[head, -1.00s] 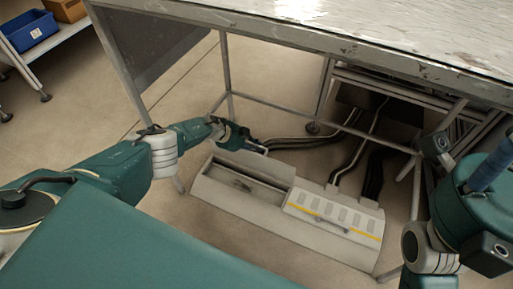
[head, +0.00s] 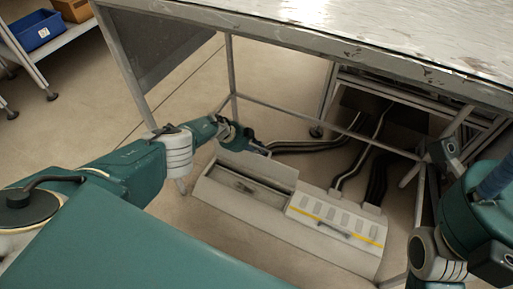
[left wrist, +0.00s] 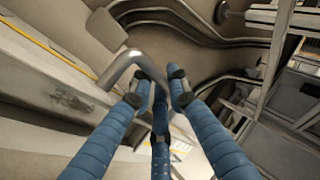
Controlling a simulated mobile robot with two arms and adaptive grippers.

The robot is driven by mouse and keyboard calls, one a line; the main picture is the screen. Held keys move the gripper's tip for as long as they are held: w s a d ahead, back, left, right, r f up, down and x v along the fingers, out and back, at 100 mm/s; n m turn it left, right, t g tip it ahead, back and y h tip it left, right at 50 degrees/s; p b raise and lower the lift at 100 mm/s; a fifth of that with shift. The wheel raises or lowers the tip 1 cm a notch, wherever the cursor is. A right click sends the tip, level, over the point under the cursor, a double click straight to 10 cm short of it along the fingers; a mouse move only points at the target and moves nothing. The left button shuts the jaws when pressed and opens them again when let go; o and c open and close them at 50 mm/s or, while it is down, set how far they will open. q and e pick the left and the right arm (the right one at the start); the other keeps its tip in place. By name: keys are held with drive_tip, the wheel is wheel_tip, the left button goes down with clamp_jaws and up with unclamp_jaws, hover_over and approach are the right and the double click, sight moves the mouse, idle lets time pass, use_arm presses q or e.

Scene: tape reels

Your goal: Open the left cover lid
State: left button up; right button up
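A long grey cover box (head: 300,240) lies on the floor under the table. Its left compartment (head: 250,187) is uncovered, and the left cover lid (head: 258,164) stands raised along the back edge. The right lid (head: 335,222), with vents, a yellow stripe and a handle, is closed. My left gripper (head: 242,140) is at the raised lid's far side. In the left wrist view, a bent metal handle (left wrist: 125,62) reaches between the blue fingertips of my left gripper (left wrist: 163,80); I cannot tell whether they press on it. My right gripper is not in view.
A worn metal table (head: 330,30) stands over the back of the box, with its legs and crossbars close to my left arm. Dark cables (head: 355,165) run behind the box. A blue bin (head: 37,31) is on a shelf at the far left.

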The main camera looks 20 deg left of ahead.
use_arm(q)
drive_tip(key=shift+w+a+r, duration=0.15)
drive_tip(key=shift+w+r, duration=0.15)
drive_tip(key=shift+r, duration=0.45)
drive_tip(key=s+v, duration=0.1)
drive_tip(key=v, duration=1)
drive_tip(key=shift+f, duration=0.3)
